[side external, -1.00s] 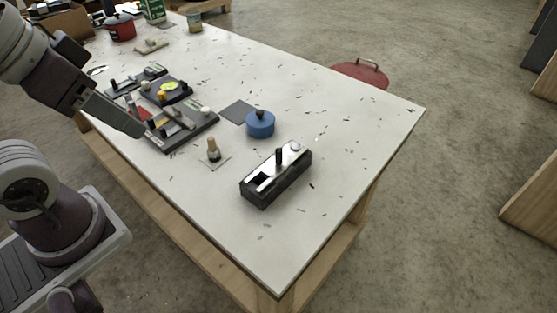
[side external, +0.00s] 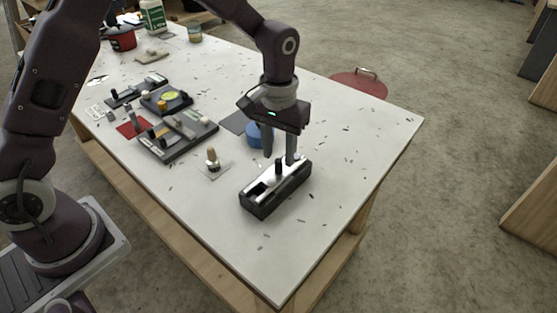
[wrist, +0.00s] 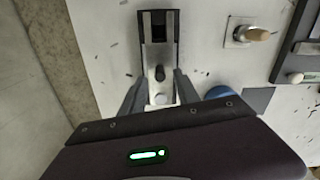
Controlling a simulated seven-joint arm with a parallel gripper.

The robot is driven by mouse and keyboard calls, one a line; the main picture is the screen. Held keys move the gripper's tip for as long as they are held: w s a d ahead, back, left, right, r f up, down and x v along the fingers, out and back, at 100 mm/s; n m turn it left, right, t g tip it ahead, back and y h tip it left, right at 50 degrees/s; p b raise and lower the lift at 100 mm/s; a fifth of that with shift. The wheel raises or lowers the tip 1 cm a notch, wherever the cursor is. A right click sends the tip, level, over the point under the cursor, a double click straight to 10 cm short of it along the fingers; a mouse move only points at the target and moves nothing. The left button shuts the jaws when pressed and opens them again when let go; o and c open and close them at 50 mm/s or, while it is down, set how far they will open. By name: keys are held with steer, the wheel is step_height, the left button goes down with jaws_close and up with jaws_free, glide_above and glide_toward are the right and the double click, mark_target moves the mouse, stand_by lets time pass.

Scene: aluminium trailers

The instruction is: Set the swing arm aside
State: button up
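A black box-shaped fixture (side external: 262,203) stands near the front right of the white table. A silver metal strip, which looks like the swing arm (wrist: 154,54), lies along its top. A dark upright knob (wrist: 160,73) rises from the strip, and a pale round button (wrist: 161,99) sits at one end. A dark slot (wrist: 158,27) shows at the other end. My gripper (side external: 279,158) is above the fixture, pointing down, with its fingers apart. In the wrist view its fingers (wrist: 160,77) lie either side of the knob; I cannot tell whether they touch anything.
A blue round container (side external: 254,135) is just behind my gripper, partly hidden. A small wooden-topped peg (side external: 212,157) stands left of the fixture. Dark trays with parts (side external: 180,138) are farther left. The table's right front corner is clear apart from scattered dark flecks.

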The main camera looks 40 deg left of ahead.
mark_target(278, 160)
step_height(278, 160, down, 3)
steer(key=shift+f, duration=0.15)
jaws_close()
stand_by(1.4)
